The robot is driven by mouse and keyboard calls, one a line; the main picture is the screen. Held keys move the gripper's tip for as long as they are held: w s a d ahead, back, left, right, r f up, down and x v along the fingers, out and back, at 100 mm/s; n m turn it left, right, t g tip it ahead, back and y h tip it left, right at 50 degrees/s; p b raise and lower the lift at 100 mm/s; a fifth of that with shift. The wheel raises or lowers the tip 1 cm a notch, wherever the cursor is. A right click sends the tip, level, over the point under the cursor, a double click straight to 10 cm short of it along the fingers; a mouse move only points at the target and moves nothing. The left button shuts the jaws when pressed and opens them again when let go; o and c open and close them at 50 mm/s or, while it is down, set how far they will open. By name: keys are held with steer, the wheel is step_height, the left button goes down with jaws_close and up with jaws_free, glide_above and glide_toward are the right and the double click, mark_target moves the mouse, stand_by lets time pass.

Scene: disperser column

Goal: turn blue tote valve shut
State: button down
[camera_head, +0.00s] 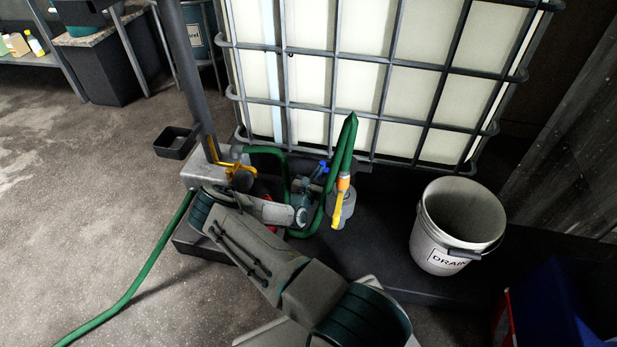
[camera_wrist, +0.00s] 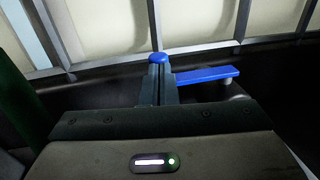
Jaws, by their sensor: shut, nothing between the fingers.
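The blue tote valve handle (camera_head: 322,167) is low at the front of the caged white tote. In the wrist view, its flat blue lever (camera_wrist: 208,75) points to the right, and a rounded blue part (camera_wrist: 157,58) shows just beyond my fingertips. My gripper (camera_head: 314,179) is shut and empty, close beside the handle; it also shows in the wrist view (camera_wrist: 160,72). The fingers overlap the left end of the lever in that view, and I cannot tell whether they touch it. The valve body is mostly hidden behind my gripper.
Green hose (camera_head: 341,158) loops up just right of the valve, with a yellow-handled nozzle (camera_head: 339,203). A yellow lever (camera_head: 236,170) is on the left. A white drain bucket (camera_head: 440,247) stands to the right. The tote cage (camera_head: 373,57) rises close behind.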

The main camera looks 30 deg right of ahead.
steer(key=shift+w+d+r, duration=0.2)
steer(key=shift+w+d, duration=0.1)
steer(key=shift+a, duration=0.15)
steer(key=p+v, duration=0.5)
steer(key=v, duration=0.9)
steer(key=shift+s+p, duration=0.3)
steer(key=shift+p, duration=0.1)
steer(key=shift+a+f, duration=0.1)
steer(key=shift+a, duration=0.05)
